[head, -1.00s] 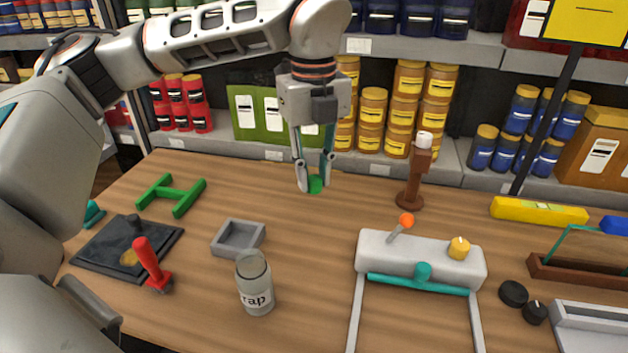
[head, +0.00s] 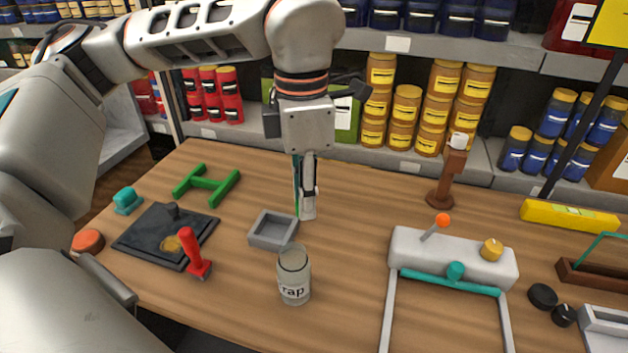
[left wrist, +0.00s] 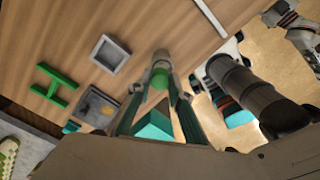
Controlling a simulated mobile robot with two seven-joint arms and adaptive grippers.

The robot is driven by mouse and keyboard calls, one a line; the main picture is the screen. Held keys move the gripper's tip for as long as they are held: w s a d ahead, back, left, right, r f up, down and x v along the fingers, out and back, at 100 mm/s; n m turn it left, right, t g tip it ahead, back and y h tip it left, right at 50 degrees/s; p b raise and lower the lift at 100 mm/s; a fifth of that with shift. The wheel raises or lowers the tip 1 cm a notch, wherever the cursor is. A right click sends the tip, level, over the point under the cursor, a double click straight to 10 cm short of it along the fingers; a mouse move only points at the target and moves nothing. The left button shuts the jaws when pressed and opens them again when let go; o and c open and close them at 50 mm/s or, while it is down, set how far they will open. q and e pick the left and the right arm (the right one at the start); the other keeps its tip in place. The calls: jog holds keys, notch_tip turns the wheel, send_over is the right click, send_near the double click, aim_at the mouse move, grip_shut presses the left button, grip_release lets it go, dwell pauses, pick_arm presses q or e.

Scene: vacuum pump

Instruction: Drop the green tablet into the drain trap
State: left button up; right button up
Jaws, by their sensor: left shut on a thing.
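My left gripper (head: 307,215) points down over the wooden table, behind the drain trap, with the grey tray in front of it to the left. It is shut on the green tablet (left wrist: 158,82), which shows between the fingertips in the left wrist view; the head view mostly hides it behind a finger. The drain trap (head: 294,275) is an upright, open-topped clear jar whose label shows "rap". The tablet is apart from the jar. My right gripper (left wrist: 280,14) appears small at the top right of the left wrist view; its jaws are unclear.
A grey square tray (head: 272,231) stands close behind the trap to the left. A red-handled lever (head: 192,255) and dark plate (head: 150,237) are farther left. A white pump unit (head: 450,257) with orange-tipped lever stands right. Bare table lies between trap and pump.

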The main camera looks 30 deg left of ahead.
pick_arm(q)
notch_tip(320, 180, down, 7)
jog(key=s+a+m+b, duration=0.1)
jog(key=s+m+b, duration=0.1)
jog(key=m+b, duration=0.2)
jog(key=shift+s+b, duration=0.3)
jog(key=shift+b, duration=0.05)
pick_arm(e)
jog(key=shift+y, duration=0.3)
jog(key=f, duration=0.1)
jog(key=a+f, duration=0.1)
jog(key=f, duration=0.2)
jog(key=shift+s+a, duration=0.3)
jog(key=shift+a, duration=0.1)
pick_arm(q)
jog(key=shift+r, duration=0.15)
pick_arm(e)
jog(key=shift+w, duration=0.1)
pick_arm(q)
jog(key=shift+f+b, duration=0.4)
jog(key=shift+f, duration=0.1)
pick_arm(e)
jog(key=shift+f, duration=0.45)
